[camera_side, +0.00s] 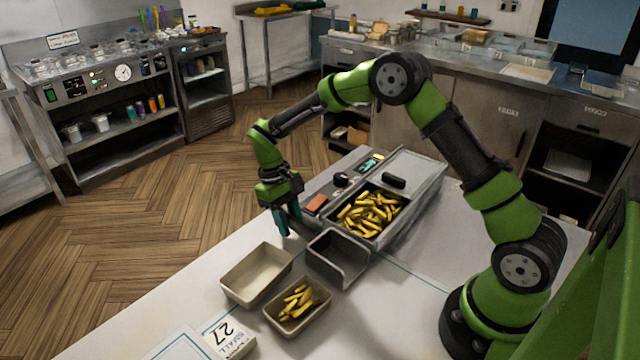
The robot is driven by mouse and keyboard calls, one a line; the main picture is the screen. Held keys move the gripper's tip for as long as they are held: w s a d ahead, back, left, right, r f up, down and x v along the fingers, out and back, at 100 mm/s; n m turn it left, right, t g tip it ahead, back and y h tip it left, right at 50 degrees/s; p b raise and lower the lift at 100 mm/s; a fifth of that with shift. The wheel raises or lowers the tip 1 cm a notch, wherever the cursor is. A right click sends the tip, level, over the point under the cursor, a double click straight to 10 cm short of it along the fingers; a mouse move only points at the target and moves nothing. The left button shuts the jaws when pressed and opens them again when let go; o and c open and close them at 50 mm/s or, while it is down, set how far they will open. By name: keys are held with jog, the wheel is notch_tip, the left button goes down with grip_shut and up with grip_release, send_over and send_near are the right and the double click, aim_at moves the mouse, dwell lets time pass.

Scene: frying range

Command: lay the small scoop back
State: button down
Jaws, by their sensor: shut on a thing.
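The small scoop (338,262) is a dark grey, open-ended metal pan in front of the fryer unit. The grip point on the scoop is mostly hidden by the teal fingers. I cannot tell whether the scoop touches the counter. The scoop looks empty.
The fryer unit (422,172) holds a well of fries (370,213), close behind the scoop. An empty beige tray (232,291) and a smaller tray (271,319) with several fries stand in front. White counter (400,310) is clear at right.

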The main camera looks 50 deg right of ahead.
jog(key=shift+f, duration=0.15)
jog(key=c, duration=0.7)
grip_release()
jog(key=shift+c, duration=0.2)
jog(key=v, duration=1.7)
jog(key=s+r+m+t, duration=0.1)
jog(key=s+r+t, duration=0.1)
jog(key=s, duration=0.6)
jog(key=s+r+m+t+y, duration=0.1)
jog(key=s+r+t, duration=0.1)
jog(key=s+t, duration=0.3)
jog(key=s+r+m+t, duration=0.1)
jog(key=s+r+t, duration=0.1)
jog(key=s, duration=1.1)
jog(key=shift+a+r+t+y, duration=0.15)
jog(key=shift+a+t+y, duration=0.2)
jog(key=shift+t, duration=0.45)
